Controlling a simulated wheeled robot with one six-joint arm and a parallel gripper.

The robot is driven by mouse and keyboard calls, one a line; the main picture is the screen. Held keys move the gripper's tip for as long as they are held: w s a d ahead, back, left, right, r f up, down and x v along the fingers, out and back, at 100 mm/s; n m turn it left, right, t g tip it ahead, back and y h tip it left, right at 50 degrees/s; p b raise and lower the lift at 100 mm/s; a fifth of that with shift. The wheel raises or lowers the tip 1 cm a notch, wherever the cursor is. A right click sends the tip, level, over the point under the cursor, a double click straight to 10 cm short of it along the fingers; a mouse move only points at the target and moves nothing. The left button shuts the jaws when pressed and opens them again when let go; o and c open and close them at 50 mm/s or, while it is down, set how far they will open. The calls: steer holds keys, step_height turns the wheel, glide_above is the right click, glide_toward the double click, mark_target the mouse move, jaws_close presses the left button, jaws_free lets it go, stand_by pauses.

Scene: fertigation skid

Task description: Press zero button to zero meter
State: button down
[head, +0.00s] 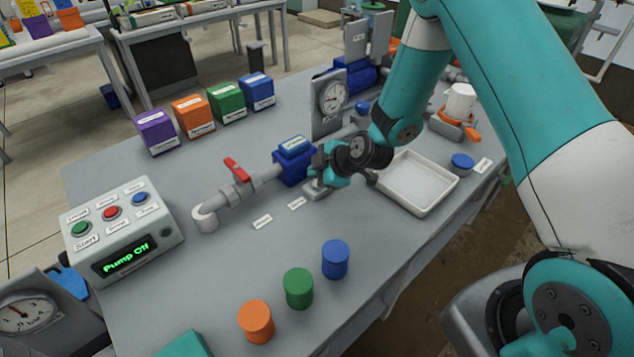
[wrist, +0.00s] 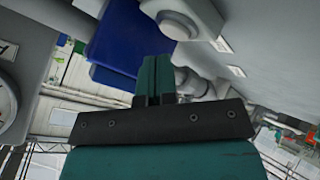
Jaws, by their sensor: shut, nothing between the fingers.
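A blue meter body (head: 293,160) sits on the grey pipe; a blue block, likely the same meter, shows in the wrist view (wrist: 130,40). My gripper (head: 322,168) is shut and empty just right of the meter, its closed teal fingertips (wrist: 155,75) pointing toward the blue block. A small light grey base (head: 318,189) stands on the bench below my gripper, partly hidden by it. A rounded grey part (wrist: 180,22) is close to the fingertips in the wrist view. I cannot tell which part is the zero button, nor whether the fingers touch anything.
A control box (head: 122,230) with green, red and blue buttons reads "Pump Off". A red-handled valve (head: 237,170) and a dial gauge (head: 331,95) flank the meter. A white tray (head: 418,183) is right of my gripper. Coloured cylinders (head: 298,288) stand in front; coloured boxes (head: 193,116) behind.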

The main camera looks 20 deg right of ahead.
steer(key=shift+f, duration=0.1)
steer(key=shift+f+b, duration=0.35)
steer(key=shift+b, duration=0.3)
steer(key=shift+f+b, duration=0.35)
steer(key=shift+b, duration=0.05)
stand_by(0.5)
steer(key=shift+r, duration=0.15)
steer(key=shift+r+p, duration=0.35)
steer(key=shift+r, duration=0.3)
steer(key=shift+r+p, duration=1.4)
steer(key=shift+r, duration=1.15)
